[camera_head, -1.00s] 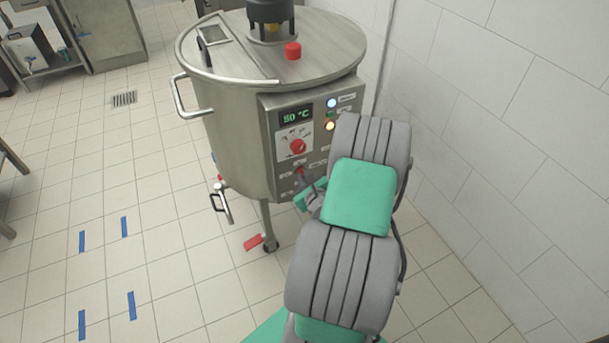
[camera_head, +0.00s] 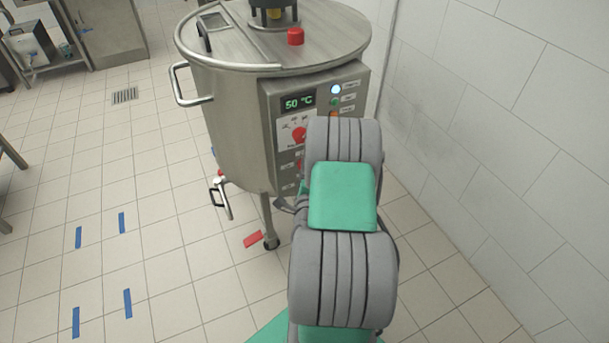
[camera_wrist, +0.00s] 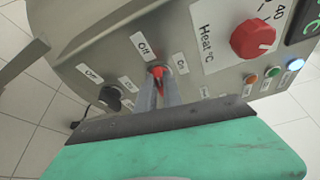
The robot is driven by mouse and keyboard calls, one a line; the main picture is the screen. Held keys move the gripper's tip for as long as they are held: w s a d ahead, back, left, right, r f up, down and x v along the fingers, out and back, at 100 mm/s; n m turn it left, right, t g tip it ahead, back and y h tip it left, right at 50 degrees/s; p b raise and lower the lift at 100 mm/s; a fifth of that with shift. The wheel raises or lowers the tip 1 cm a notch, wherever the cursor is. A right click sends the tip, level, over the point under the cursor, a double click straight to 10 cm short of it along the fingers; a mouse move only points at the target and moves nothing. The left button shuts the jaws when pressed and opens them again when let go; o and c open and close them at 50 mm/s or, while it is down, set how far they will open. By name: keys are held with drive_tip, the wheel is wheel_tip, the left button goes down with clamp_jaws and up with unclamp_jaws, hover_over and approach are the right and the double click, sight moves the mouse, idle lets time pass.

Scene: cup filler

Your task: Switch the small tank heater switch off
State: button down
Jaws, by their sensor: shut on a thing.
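The small tank (camera_head: 232,120) is a round steel vessel with a control panel on its front. In the wrist view, the red heater switch (camera_wrist: 157,71) sits on the panel between an "Off" label (camera_wrist: 141,46) and an "On" label (camera_wrist: 181,63). My gripper (camera_wrist: 164,88) is shut on the red switch, with its fingertips on either side of it. The fingers hide part of the switch, so its exact setting is hard to tell. In the head view my arm covers the gripper and the panel's lower right.
A red "Heat °C" knob (camera_wrist: 253,39) and a black switch (camera_wrist: 110,98) flank the red switch. The display (camera_head: 299,102) reads 50 °C. A white wall (camera_head: 500,120) stands close on the right; the tiled floor on the left is open.

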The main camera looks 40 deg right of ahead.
drive_tip(key=shift+f+n+t+h+b, duration=0.25)
drive_tip(key=shift+n+h+b, duration=0.25)
drive_tip(key=shift+n+b, duration=0.75)
drive_tip(key=shift+r, duration=0.15)
drive_tip(key=c, duration=1.5)
unclamp_jaws()
drive_tip(key=shift+b+v, duration=1.05)
drive_tip(key=shift+v, duration=2.8)
